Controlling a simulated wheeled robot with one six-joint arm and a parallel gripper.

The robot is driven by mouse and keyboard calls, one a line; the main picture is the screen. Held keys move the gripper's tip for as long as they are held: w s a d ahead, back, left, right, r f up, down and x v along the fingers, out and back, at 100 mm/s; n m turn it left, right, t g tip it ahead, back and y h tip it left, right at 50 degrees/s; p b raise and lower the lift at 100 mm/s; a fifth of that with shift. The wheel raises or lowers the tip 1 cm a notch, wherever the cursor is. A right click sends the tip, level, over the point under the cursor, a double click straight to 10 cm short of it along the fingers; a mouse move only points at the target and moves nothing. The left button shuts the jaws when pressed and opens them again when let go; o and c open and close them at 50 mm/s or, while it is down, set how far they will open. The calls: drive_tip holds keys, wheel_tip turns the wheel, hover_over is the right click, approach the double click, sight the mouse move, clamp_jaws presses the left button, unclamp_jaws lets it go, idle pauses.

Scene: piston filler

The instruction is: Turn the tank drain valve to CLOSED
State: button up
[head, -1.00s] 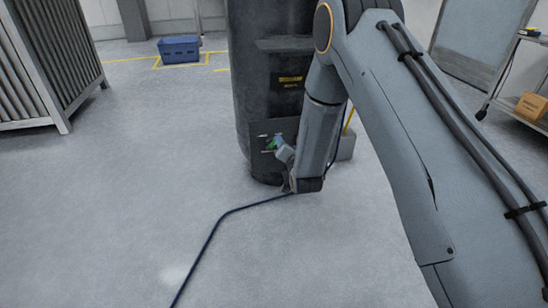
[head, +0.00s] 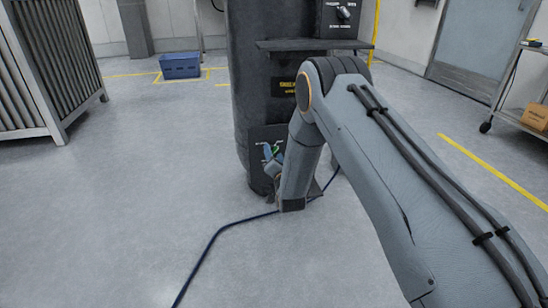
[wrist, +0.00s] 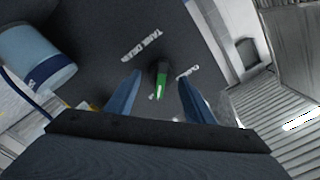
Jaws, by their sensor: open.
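The tank drain valve's lever (wrist: 161,80) is dark with a green end, on a dark panel (wrist: 95,50) lettered "TANK DRAIN". In the wrist view its green end points towards the bottom of the picture. A second label (wrist: 188,72) beside it is partly hidden by a finger. My gripper (wrist: 160,78) is open, with one blue finger on each side of the lever; I cannot tell whether either touches it. In the head view my gripper (head: 272,158) is at the low panel of the dark tank (head: 255,95), and a bit of green shows there.
A shelf (head: 310,45) and a switch box (head: 341,17) are on the tank above my arm. A dark blue hose (head: 212,238) lies on the floor. A blue bin (head: 180,65) is behind left, a rack (head: 50,70) at left, a cart (head: 520,110) at right.

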drive_tip(key=shift+w, duration=0.25)
drive_tip(key=c, duration=1)
